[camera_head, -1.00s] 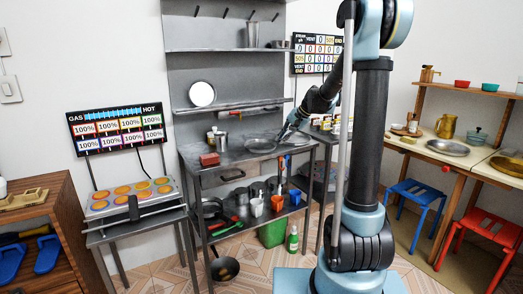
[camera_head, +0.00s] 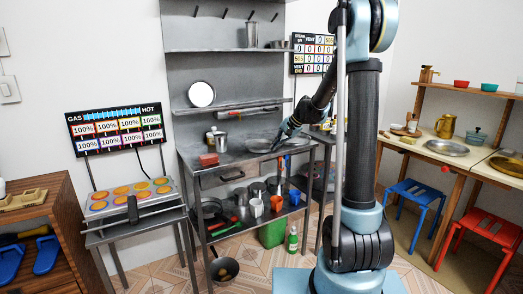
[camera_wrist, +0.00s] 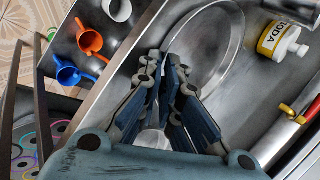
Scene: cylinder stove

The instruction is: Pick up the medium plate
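Two round metal plates lie on the steel table: a left plate (camera_head: 257,146) and a right plate (camera_head: 299,140) partly behind my arm. I cannot tell for sure which is the medium one. My gripper (camera_head: 279,143) is low over the table between them, at the left plate's right side. In the wrist view, a shiny plate (camera_wrist: 213,50) lies beneath and beyond my gripper (camera_wrist: 166,63). The fingers cross the plate's near rim and their tips are close together, with a narrow gap between the pads. Whether they pinch the rim is hidden.
A yellow-labelled soda bottle (camera_wrist: 278,42) and a red-handled tool (camera_wrist: 294,112) lie to the right in the wrist view. Orange (camera_wrist: 91,41) and blue (camera_wrist: 72,72) cups sit on the lower shelf. A red block (camera_head: 208,159) is at the table's left.

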